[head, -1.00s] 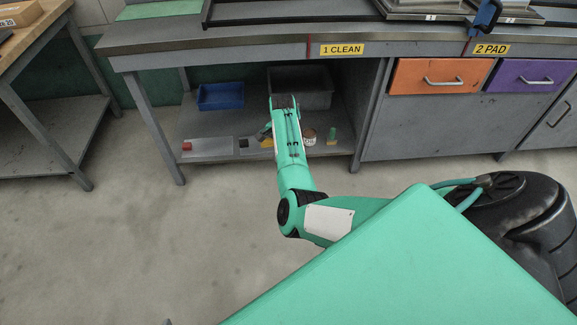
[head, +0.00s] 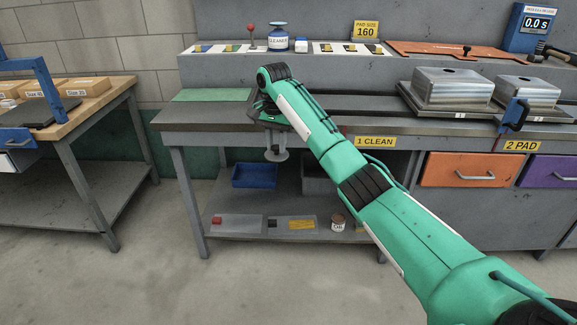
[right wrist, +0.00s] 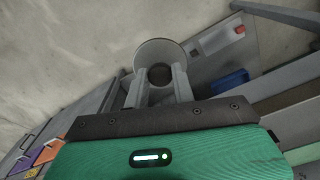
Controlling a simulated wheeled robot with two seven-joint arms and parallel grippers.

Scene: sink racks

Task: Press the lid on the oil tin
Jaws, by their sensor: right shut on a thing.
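My right gripper (head: 277,150) is in front of the bench's front edge, pointing down, well above the lower shelf. Its fingers (right wrist: 160,88) are shut on a round, pale grey disc, which looks like the lid (right wrist: 150,48), in the right wrist view. A small dark spot shows at the disc's middle, between the fingertips. A small tin with a pale label and a dark reddish top, likely the oil tin (head: 338,222), stands upright on the lower shelf, right of and below the gripper, apart from it. Its label is too small to read. My left gripper is not in view.
The lower shelf (head: 230,243) also holds a blue bin (head: 254,176), a grey bin (head: 318,181) and flat trays. The bench edge (head: 215,125) and a green mat (head: 213,95) lie above. Metal blocks (head: 452,88) stand at right. The floor in front is clear.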

